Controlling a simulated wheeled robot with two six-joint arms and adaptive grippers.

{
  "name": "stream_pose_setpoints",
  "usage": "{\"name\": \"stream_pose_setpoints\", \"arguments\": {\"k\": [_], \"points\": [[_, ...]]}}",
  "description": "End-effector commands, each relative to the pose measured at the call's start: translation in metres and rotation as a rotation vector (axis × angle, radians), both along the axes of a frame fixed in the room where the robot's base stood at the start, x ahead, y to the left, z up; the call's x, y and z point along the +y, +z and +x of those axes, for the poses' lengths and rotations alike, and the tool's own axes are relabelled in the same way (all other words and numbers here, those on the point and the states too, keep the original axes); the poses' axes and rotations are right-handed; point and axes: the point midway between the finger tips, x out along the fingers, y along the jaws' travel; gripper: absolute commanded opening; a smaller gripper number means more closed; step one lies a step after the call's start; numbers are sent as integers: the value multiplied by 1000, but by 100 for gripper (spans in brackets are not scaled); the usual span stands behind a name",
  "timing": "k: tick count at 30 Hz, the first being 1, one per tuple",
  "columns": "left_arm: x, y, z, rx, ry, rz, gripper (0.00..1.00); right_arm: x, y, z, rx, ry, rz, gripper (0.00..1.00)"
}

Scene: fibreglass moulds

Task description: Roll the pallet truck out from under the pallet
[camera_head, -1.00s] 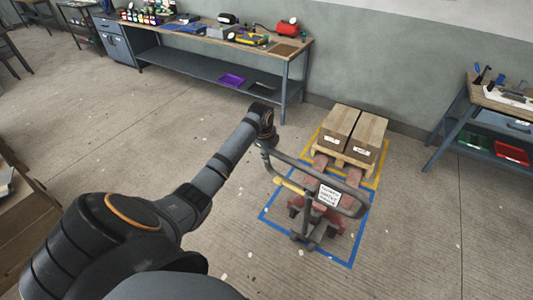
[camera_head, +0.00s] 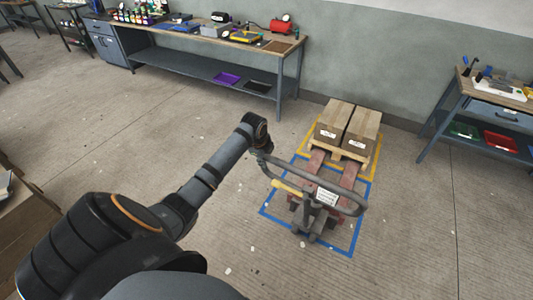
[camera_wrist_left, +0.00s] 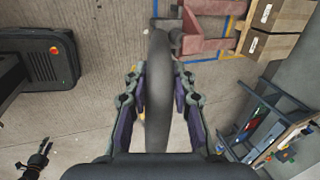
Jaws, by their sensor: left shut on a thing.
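The pallet truck (camera_head: 326,205) has reddish forks, a grey looped handle and a white label, and stands on the blue floor outline. Its forks run up to the wooden pallet (camera_head: 354,157), where their tips are hidden. The pallet carries two brown cartons (camera_head: 348,122). My left gripper (camera_head: 262,154) is shut on the handle's left side. In the left wrist view its fingers (camera_wrist_left: 160,105) sit on both sides of the grey handle bar (camera_wrist_left: 158,60). A small black gripper, apparently my right one (camera_wrist_left: 38,158), shows at the lower left; its jaw state is unclear.
A long workbench (camera_head: 195,32) with tools stands along the back wall. Another bench (camera_head: 490,105) with red and green bins stands at the right. Yellow tape (camera_head: 375,150) surrounds the pallet. The floor before and left of the truck is clear except for small pale scraps.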

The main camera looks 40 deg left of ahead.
Motion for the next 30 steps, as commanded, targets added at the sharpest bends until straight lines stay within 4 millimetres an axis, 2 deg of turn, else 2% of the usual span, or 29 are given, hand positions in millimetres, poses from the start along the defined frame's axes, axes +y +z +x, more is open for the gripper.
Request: {"name": "stream_pose_setpoints", "arguments": {"k": [1,9,30], "points": [[-4,-10,-12,10,3,-10,0,0,-1,-1,1,0,0,38],[-11,-26,-53,-20,3,-7,0,0,-2,-8,12,0,0,38],[-26,-67,-158,-100,8,8,0,-2,-2,-8,11,0,-2,38]]}}
